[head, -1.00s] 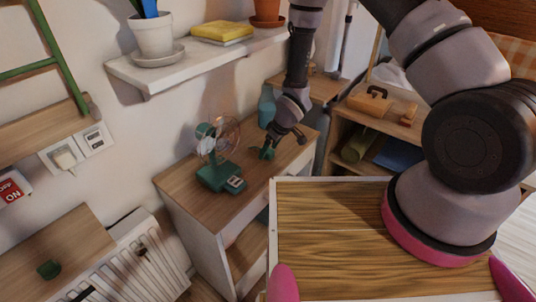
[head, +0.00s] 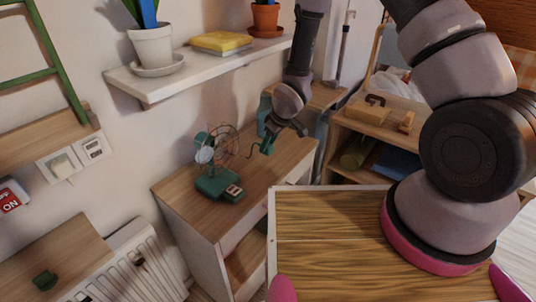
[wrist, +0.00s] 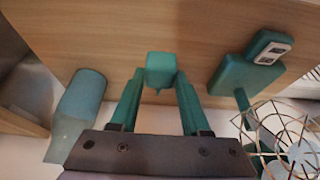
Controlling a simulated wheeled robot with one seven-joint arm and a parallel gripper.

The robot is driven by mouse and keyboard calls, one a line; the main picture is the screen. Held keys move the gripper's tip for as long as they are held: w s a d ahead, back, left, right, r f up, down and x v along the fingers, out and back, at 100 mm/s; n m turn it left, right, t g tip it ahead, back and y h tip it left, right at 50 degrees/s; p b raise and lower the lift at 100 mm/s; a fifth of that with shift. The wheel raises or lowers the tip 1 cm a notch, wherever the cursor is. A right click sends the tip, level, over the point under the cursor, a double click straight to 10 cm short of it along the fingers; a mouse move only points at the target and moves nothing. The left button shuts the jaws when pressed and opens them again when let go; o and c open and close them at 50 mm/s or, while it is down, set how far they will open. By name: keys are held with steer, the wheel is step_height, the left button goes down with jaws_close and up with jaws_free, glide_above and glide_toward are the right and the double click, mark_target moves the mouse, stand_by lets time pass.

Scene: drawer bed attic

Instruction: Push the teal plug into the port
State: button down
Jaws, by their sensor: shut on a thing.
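My gripper (head: 266,147) is above the wooden desk, its teal fingers shut on the teal plug. In the wrist view the plug (wrist: 160,70) is a small teal block between the fingertips of my gripper (wrist: 160,83). A dark, curved cord-like piece shows beside the fingers in the head view. The teal fan (head: 212,165) stands on the desk to the left of my gripper. Its base has a small block with two dark openings (wrist: 271,49), which look like ports; it also shows in the head view (head: 233,192). The plug's far side is hidden.
A teal vase (wrist: 80,95) stands close to my gripper in the wrist view. The fan's wire cage (wrist: 285,135) is on the other side. A white shelf (head: 200,68) with plants hangs above. A wall socket plate (head: 93,147) is at left.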

steer(key=shift+r, duration=1.9)
steer(key=w+d+r+m+h, duration=0.1)
steer(key=d+r+m, duration=0.1)
steer(key=d, duration=0.7)
steer(key=w+d+r+m+t+h, duration=0.1)
steer(key=d+m, duration=0.4)
steer(key=d, duration=0.5)
steer(key=w+d+r+m+h, duration=0.1)
steer(key=w+d+r+m, duration=0.1)
steer(key=d, duration=0.7)
step_height(320, 180, up, 3)
steer(key=shift+w+d+f+m+t+h, duration=0.2)
steer(key=shift+w+m+t+h, duration=0.1)
steer(key=shift+m, duration=0.4)
steer(key=shift+s, duration=0.15)
